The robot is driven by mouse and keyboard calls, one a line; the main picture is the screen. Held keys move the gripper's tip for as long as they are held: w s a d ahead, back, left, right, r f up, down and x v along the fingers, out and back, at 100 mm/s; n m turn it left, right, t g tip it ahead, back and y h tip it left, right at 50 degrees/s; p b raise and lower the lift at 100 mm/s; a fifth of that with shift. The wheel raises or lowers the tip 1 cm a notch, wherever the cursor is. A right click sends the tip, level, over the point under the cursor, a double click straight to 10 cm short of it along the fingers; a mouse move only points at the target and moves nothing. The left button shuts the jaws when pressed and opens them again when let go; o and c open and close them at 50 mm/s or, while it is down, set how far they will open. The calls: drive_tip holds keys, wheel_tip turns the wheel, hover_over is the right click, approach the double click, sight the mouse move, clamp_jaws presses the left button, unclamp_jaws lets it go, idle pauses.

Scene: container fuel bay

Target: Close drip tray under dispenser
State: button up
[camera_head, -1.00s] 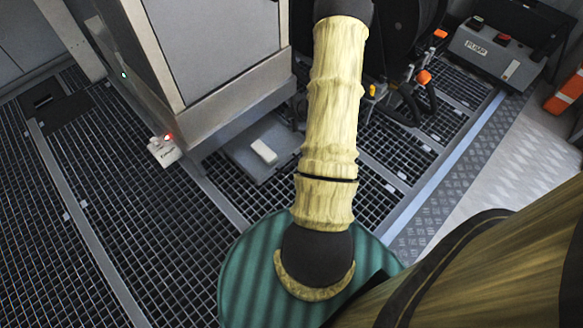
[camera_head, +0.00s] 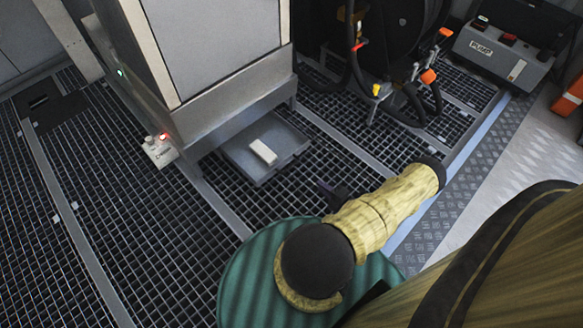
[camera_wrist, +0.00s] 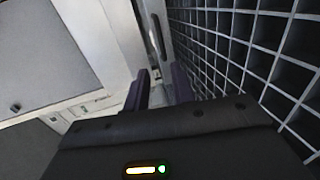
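The drip tray (camera_head: 285,142) is a flat grey tray sticking out from beneath the grey dispenser cabinet (camera_head: 215,45), just above the floor grating. A small white block (camera_head: 263,152), perhaps its handle, is on it. In the head view, my arm lies low over the grating in front of the tray. I cannot identify the drip tray in that view.
A small white box with a red light (camera_head: 160,149) stands at the cabinet's left corner. Dark hoses with orange fittings (camera_head: 428,76) and a grey PUMP box (camera_head: 503,52) are at the back right. Open floor grating (camera_head: 130,200) lies left of the tray.

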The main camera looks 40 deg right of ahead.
drive_tip(key=shift+w, duration=0.15)
drive_tip(key=b, duration=0.8)
approach(292, 166)
drive_tip(key=x, duration=0.9)
drive_tip(key=shift+w+f, duration=0.15)
drive_tip(key=shift+f, duration=0.2)
drive_tip(key=shift+w, duration=0.45)
drive_tip(key=shift+c, duration=0.5)
drive_tip(key=shift+r, duration=0.1)
clamp_jaws()
